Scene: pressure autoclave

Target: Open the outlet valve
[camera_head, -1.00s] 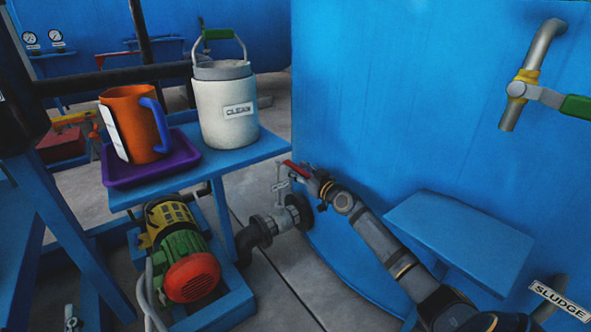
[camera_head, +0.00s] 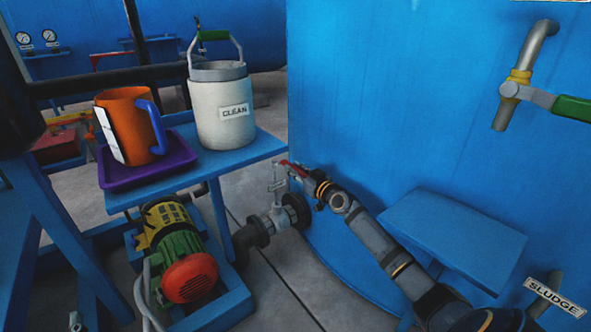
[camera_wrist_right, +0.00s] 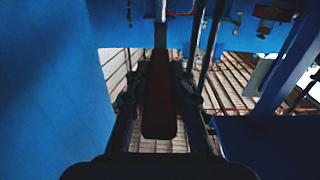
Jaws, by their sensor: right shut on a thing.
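The outlet valve (camera_head: 278,190) sits on the pipe low at the blue tank's left edge, beside the pump. Its red lever (camera_head: 286,164) is at the top of the valve. My right gripper (camera_head: 302,173) is at the lever, with its arm coming from the lower right. In the right wrist view the dark red lever (camera_wrist_right: 159,105) lies lengthwise between the two fingers of my right gripper (camera_wrist_right: 158,92), which is shut on it. The fingers partly hide the lever in the head view. My left gripper is not in view.
An orange mug (camera_head: 130,122) in a purple tray (camera_head: 118,180) and a white CLEAN container (camera_head: 226,112) stand on a blue table above the pump (camera_head: 190,278). A blue shelf (camera_head: 450,232) juts from the tank near my right arm. A green-handled tap (camera_head: 525,90) is upper right.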

